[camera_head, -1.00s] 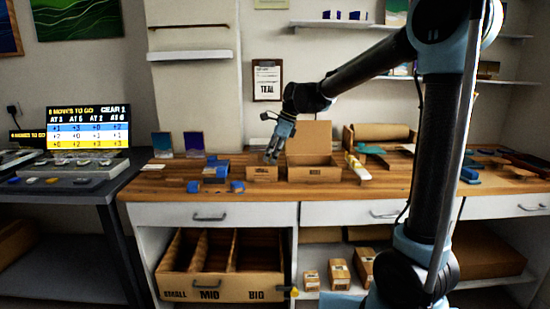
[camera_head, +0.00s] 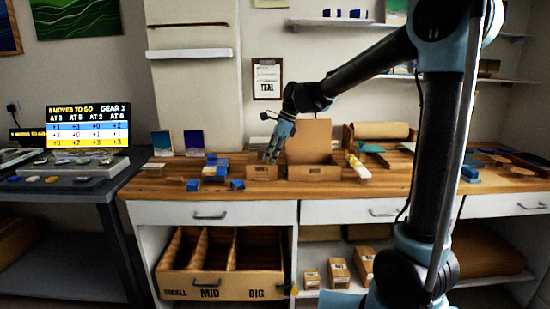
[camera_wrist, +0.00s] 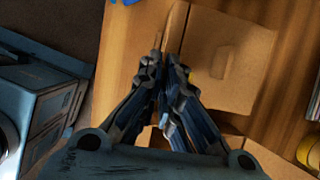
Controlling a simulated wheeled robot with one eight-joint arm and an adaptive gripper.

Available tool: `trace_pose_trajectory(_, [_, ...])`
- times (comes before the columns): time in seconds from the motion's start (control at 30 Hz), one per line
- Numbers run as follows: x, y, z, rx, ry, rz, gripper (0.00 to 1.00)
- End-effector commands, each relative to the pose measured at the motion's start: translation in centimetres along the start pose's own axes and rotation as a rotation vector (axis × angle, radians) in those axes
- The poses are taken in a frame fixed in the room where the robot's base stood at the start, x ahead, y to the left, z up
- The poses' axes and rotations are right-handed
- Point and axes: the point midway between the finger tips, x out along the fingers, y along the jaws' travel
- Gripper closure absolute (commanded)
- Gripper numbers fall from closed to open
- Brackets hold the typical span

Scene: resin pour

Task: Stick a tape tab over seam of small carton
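The small carton (camera_head: 262,173) is a low brown box on the wooden bench, with printing on its front. My gripper (camera_head: 271,156) points down just above and behind its front face. In the wrist view the fingers (camera_wrist: 168,70) are close together over brown cardboard (camera_wrist: 226,55), with a narrow gap. I cannot tell whether they touch the carton or hold a tape tab. A small yellow patch (camera_wrist: 191,72) shows beside the right finger. The carton's seam is not clear in either view.
A larger open carton (camera_head: 313,173) with its lid up stands just right. Blue blocks (camera_head: 216,170) lie to the left. A pale, yellow-ended object (camera_head: 357,166) lies farther right. A yellow ring (camera_wrist: 310,150) shows at the wrist view's right edge. Bare bench lies in front.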

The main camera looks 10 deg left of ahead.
Motion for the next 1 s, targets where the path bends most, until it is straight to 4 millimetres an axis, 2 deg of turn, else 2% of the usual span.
trace_pose_trajectory(0.87, [0.53, 0.02, -0.19, -0.001, 0.0, 0.0, 1.0])
trace_pose_trajectory(1.0, [0.53, 0.02, -0.18, -0.001, 0.0, 0.0, 0.72])
